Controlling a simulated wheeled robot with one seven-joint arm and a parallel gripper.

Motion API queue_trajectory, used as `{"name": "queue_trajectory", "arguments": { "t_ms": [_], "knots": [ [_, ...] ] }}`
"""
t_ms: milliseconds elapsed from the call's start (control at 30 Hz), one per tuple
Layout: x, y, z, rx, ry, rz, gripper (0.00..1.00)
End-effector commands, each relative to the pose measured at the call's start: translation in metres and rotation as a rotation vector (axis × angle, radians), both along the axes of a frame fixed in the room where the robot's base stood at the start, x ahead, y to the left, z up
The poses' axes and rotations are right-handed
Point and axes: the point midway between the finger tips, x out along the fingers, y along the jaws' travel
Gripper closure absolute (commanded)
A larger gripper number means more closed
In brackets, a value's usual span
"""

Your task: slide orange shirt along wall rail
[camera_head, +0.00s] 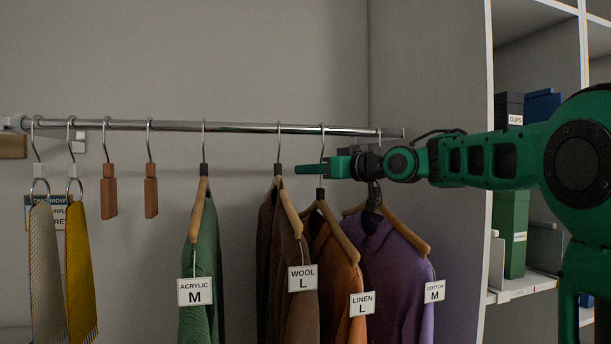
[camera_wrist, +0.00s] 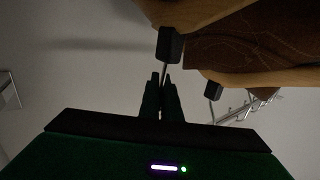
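The orange shirt (camera_head: 330,262), tagged LINEN L, hangs from the metal wall rail (camera_head: 240,127) between a brown garment and a purple one. The brown garment and its own hanger partly hide the shirt. My gripper (camera_head: 310,169) points left just below the rail, across the metal hook above the orange shirt's dark hanger collar (camera_head: 321,194). In the wrist view my gripper's two dark fingers (camera_wrist: 162,98) are close together. The thin hook stem of the nearest hanger, with a black collar (camera_wrist: 170,45), runs down between them. The fingers look shut on this stem.
The brown WOOL garment (camera_head: 289,264) is close on the left, and the purple COTTON shirt (camera_head: 385,262) on the right. A green garment (camera_head: 203,277) hangs farther left, with free rail between it and the brown one. Shelving (camera_head: 489,150) stands at the right.

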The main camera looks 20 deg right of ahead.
Motion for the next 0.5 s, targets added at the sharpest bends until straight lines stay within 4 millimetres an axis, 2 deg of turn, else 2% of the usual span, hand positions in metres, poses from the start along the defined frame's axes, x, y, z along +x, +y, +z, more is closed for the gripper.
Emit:
{"name": "queue_trajectory", "arguments": {
  "t_ms": [500],
  "knots": [
    [0.0, -0.031, 0.0, 0.0, 0.0, 0.0, 1.0]
  ]
}}
